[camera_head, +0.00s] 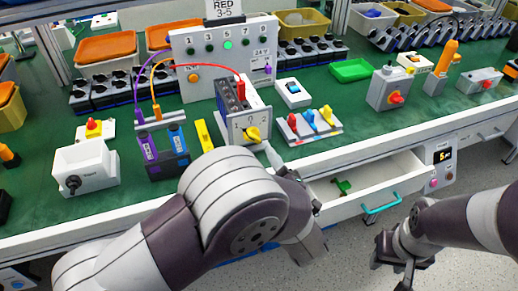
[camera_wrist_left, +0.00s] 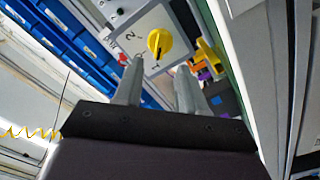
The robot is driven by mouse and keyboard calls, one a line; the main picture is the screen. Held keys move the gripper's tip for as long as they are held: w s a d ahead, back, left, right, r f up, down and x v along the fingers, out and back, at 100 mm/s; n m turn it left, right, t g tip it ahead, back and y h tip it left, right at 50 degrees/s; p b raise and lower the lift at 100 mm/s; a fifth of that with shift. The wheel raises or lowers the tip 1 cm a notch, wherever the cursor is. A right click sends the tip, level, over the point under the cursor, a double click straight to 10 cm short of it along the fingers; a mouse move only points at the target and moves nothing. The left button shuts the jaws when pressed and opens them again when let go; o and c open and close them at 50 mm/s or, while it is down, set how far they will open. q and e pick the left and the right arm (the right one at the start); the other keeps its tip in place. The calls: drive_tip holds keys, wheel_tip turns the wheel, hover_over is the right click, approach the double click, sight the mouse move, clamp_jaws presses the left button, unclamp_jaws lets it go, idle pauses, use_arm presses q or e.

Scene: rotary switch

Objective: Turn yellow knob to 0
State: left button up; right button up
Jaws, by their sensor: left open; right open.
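The yellow knob (camera_head: 252,134) sits on the front of a light grey switch box (camera_head: 232,130) with printed numbers around it. In the left wrist view the yellow knob (camera_wrist_left: 168,43) lies just beyond and between my left fingertips, apart from them. A dark line on the knob runs toward its edge near a printed mark; I cannot tell its exact setting. My left gripper (camera_wrist_left: 160,72) is open and empty. In the head view it is mostly hidden behind my left arm, with a pale finger showing below right of the knob. My right gripper (camera_head: 394,265) is open and empty, low at the right.
A panel of colored switches (camera_head: 309,124) stands right of the box, and a purple and blue battery holder (camera_head: 163,150) left of it. An open drawer (camera_head: 366,185) juts out below the green table (camera_head: 345,112). A white box with a black knob (camera_head: 85,167) is far left.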

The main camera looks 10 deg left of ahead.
sight(253, 140)
use_arm(q)
drive_tip(key=x, duration=0.6)
drive_tip(key=shift+w, duration=0.1)
drive_tip(key=shift+c, duration=0.3)
clamp_jaws()
